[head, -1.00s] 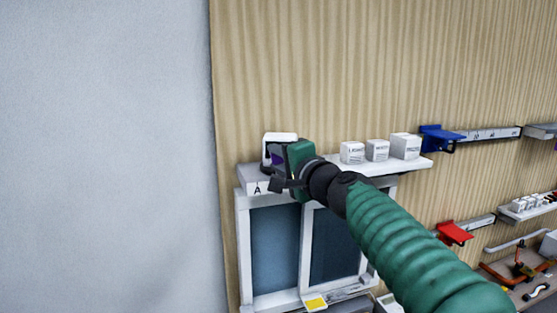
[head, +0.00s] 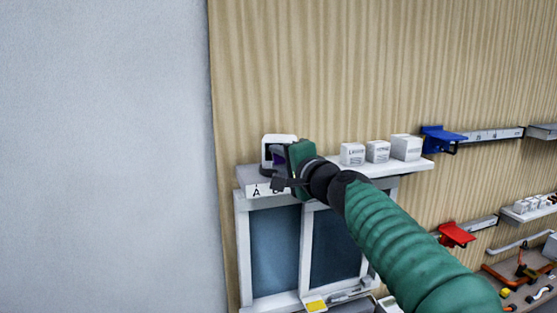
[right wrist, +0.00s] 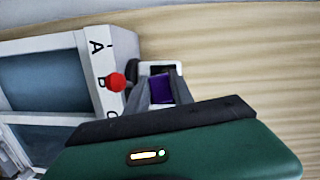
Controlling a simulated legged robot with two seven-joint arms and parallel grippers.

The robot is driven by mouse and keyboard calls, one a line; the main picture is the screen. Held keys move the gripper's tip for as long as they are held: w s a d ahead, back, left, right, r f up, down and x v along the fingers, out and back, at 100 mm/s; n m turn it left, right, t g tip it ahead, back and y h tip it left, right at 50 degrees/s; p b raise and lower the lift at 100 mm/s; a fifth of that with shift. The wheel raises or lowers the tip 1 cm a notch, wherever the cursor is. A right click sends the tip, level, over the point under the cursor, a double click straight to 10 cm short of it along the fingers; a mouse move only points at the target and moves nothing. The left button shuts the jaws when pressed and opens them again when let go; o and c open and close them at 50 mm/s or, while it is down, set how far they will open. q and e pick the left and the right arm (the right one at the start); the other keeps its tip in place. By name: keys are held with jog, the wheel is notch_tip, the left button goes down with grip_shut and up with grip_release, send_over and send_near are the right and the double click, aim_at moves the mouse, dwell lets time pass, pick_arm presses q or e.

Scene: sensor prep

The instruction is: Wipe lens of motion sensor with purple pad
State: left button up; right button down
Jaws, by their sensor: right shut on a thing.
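The motion sensor appears to be the white box with a dark front (head: 278,139) at the left end of the white wall shelf. Its white edge and dark face also show in the right wrist view (right wrist: 160,67). My right gripper (head: 281,167) is shut on the purple pad (right wrist: 161,89), which sits between its grey fingers. The pad is right in front of the sensor's face; I cannot tell whether it touches the lens. The gripper hides much of the sensor. My left gripper is not in view.
The shelf (head: 410,165) carries several white boxes (head: 378,151) right of my gripper. Its front edge bears letters. A window-like panel (head: 275,250) is below. A blue bracket (head: 442,139) and a red bracket (head: 456,234) are at the right. A red ball (right wrist: 116,81) shows near the label.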

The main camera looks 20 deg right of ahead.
jog(key=shift+w+a+p, duration=0.15)
jog(key=shift+a+p, duration=0.15)
jog(key=shift+d+f+b, duration=0.15)
jog(key=shift+d+b, duration=0.1)
jog(key=shift+b, duration=0.1)
jog(key=shift+s+d, duration=0.2)
jog(key=shift+d, duration=0.1)
jog(key=shift+a+r, duration=0.2)
jog(key=shift+a, duration=0.1)
jog(key=shift+w+a, duration=0.3)
jog(key=shift+a, duration=0.2)
jog(key=shift+d+f, duration=0.15)
jog(key=shift+s+d+b, duration=0.25)
jog(key=shift+d+b, duration=0.15)
jog(key=shift+d, duration=0.45)
jog(key=shift+w+a, duration=0.1)
jog(key=shift+a, duration=0.2)
jog(key=shift+w+a+p, duration=0.15)
jog(key=shift+a+p, duration=0.4)
jog(key=shift+a, duration=0.2)
jog(key=shift+d+b, duration=0.65)
jog(key=shift+d, duration=0.1)
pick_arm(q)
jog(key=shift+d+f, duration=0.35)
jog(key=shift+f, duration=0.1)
pick_arm(e)
jog(key=shift+s+d, duration=0.25)
jog(key=shift+d, duration=0.1)
